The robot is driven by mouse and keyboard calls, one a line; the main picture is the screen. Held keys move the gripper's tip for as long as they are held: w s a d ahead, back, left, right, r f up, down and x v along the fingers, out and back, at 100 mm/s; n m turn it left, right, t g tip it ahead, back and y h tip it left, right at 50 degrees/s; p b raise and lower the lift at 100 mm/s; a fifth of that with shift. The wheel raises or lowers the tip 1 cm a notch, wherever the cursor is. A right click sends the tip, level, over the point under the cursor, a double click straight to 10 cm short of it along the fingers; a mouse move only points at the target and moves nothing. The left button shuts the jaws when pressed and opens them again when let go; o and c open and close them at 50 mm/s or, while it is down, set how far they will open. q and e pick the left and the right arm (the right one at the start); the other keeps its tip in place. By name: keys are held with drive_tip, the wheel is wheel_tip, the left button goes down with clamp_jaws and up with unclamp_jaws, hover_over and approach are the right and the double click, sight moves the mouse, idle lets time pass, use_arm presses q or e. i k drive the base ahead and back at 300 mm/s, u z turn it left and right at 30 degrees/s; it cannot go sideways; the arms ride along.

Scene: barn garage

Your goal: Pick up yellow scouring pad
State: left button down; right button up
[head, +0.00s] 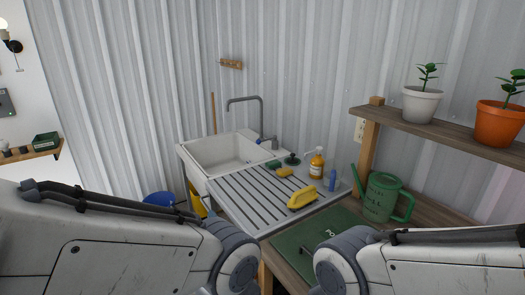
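A small yellow pad (285,172) lies on the ribbed drainboard (252,198) of the white sink, near its back edge. It looks like the yellow scouring pad, though it is small at this distance. A larger yellow brush-like tool with a handle (302,197) lies nearer, at the drainboard's right side. My left and right arm links fill the lower corners. Neither gripper shows in the head view, so I cannot see whether they hold anything.
Around the pad are a green pad (273,165), a dark stopper (292,160), an amber soap bottle (316,163) and a blue item (332,180). A green watering can (383,197) stands right. The drainboard's left part is clear beside the sink basin (222,155).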

sight(284, 172)
drive_tip(key=u, duration=0.35)
drive_tip(key=k, duration=0.5)
drive_tip(key=u, duration=1.2)
drive_tip(key=i, duration=3.45)
drive_tip(key=z, duration=1.1)
drive_tip(key=i, duration=1)
drive_tip(key=z, duration=1.5)
drive_tip(key=i, duration=0.45)
drive_tip(key=z, duration=0.15)
